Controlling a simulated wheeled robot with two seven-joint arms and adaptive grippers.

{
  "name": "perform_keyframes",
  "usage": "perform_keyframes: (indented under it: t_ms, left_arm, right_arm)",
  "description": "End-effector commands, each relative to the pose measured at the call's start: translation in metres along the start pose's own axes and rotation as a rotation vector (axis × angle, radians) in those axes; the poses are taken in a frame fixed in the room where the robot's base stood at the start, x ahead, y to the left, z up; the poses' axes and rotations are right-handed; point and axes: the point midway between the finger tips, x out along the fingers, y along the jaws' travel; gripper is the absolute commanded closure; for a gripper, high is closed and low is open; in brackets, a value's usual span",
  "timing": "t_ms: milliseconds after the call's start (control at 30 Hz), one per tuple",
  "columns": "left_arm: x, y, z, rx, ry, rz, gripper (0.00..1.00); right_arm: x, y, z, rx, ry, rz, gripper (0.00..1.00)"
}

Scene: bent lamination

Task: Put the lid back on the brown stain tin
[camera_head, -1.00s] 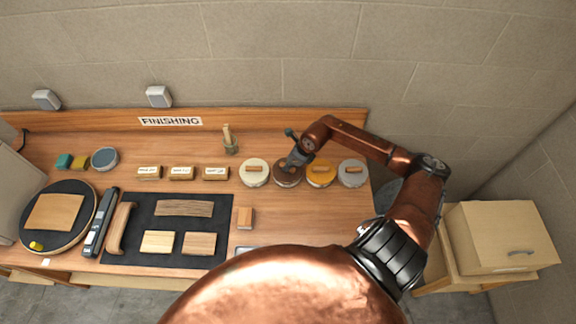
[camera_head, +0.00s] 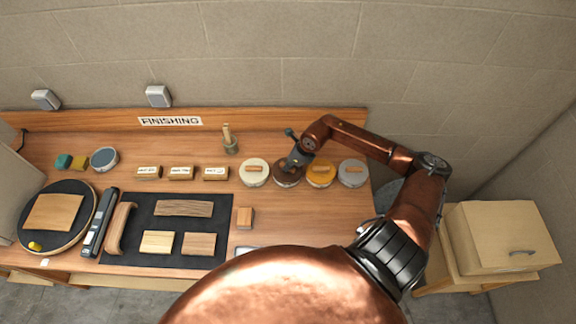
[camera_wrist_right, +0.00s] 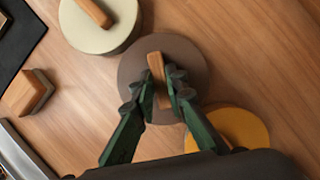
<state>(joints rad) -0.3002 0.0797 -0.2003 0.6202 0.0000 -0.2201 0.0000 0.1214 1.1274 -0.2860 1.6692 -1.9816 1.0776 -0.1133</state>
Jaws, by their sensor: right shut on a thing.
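The brown lid (camera_wrist_right: 187,58) fills the middle of the right wrist view, a round disc with a wooden bar handle (camera_wrist_right: 157,68). My right gripper (camera_wrist_right: 160,88) is shut on this handle, one finger on each side. In the head view the brown stain tin (camera_head: 284,177) stands in the row of tins, with the brown lid over it and my right gripper (camera_head: 292,166) on top. The lid hides the tin's opening, and I cannot tell whether it is fully seated. My left gripper is not in view.
A cream-lidded tin (camera_head: 254,180) stands close on the left. An orange-lidded tin (camera_head: 320,180) and a grey-lidded tin (camera_head: 352,181) stand close on the right. A small wooden block (camera_head: 245,218) lies in front. A brush in a pot (camera_head: 230,143) stands behind, to the left.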

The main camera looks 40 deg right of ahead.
Motion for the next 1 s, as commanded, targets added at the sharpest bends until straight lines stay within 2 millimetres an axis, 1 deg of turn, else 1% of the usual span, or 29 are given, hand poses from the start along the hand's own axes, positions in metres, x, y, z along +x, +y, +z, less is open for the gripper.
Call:
perform_keyframes:
  t_ms: [200,233,500,700,933,1000]
  left_arm:
    - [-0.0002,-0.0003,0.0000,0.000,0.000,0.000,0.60]
    - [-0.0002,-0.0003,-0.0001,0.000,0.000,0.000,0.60]
    - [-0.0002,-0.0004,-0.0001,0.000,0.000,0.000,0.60]
    - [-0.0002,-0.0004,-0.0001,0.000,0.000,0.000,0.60]
    - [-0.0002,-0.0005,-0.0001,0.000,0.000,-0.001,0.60]
    - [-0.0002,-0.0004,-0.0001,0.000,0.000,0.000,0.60]
  right_arm:
    - [-0.0002,0.0002,0.0003,0.000,0.000,0.001,1.00]
    - [-0.0002,0.0003,0.0002,0.000,0.000,0.001,0.86]
    - [0.0000,0.0004,0.0001,0.000,0.000,0.001,0.67]
    - [0.0001,0.0004,-0.0001,0.000,0.000,0.001,0.67]
    - [0.0001,0.0004,-0.0002,0.000,0.000,0.001,0.51]
    - [0.0001,0.0004,-0.0001,0.000,0.000,0.001,0.50]
